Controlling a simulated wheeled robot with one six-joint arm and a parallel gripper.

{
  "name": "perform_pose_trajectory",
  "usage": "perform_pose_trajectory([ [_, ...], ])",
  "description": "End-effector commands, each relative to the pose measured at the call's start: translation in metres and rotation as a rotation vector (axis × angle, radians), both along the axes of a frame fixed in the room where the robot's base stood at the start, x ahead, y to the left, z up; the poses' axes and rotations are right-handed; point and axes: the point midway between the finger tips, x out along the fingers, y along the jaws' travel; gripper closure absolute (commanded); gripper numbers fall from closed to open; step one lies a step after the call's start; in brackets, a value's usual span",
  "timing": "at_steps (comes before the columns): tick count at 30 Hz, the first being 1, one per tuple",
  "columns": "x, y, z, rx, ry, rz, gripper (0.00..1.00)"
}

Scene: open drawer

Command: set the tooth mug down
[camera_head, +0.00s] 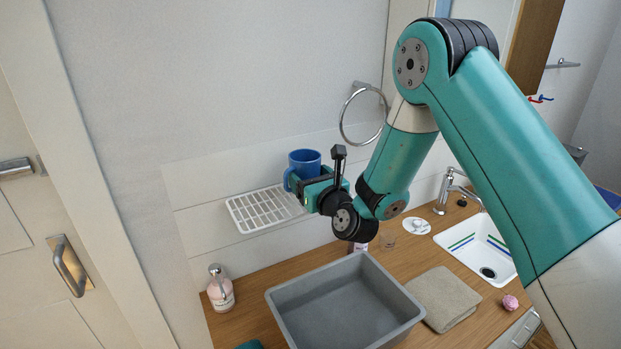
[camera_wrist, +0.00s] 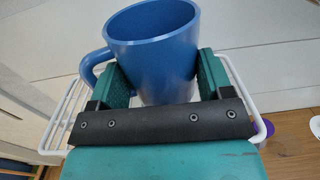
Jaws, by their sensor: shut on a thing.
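The tooth mug is a blue mug (camera_head: 304,160) with a handle on its left side. It looks upright, at the right end of a white wire rack (camera_head: 256,211) on the wall. In the wrist view the mug (camera_wrist: 152,45) sits between the two green fingers of my gripper (camera_wrist: 155,85), which is shut on it. The rack (camera_wrist: 68,118) shows behind and on both sides of the mug there. My gripper also shows in the head view (camera_head: 312,187), reaching in from the right. The mug's base is hidden, so I cannot tell whether it touches the rack.
A grey basin (camera_head: 290,300) stands on the wooden counter below. A soap bottle (camera_head: 220,288) is at its left, a folded towel (camera_head: 443,298) and a white sink (camera_head: 470,262) at its right. A towel ring (camera_head: 343,124) hangs on the wall. The rack's left part is bare.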

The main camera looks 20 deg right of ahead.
Motion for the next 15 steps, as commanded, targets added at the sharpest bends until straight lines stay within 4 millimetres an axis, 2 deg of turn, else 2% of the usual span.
perform_pose_trajectory([
  [15,0.0003,-0.0004,-0.0044,0.001,-0.001,-0.001,0.63],
])
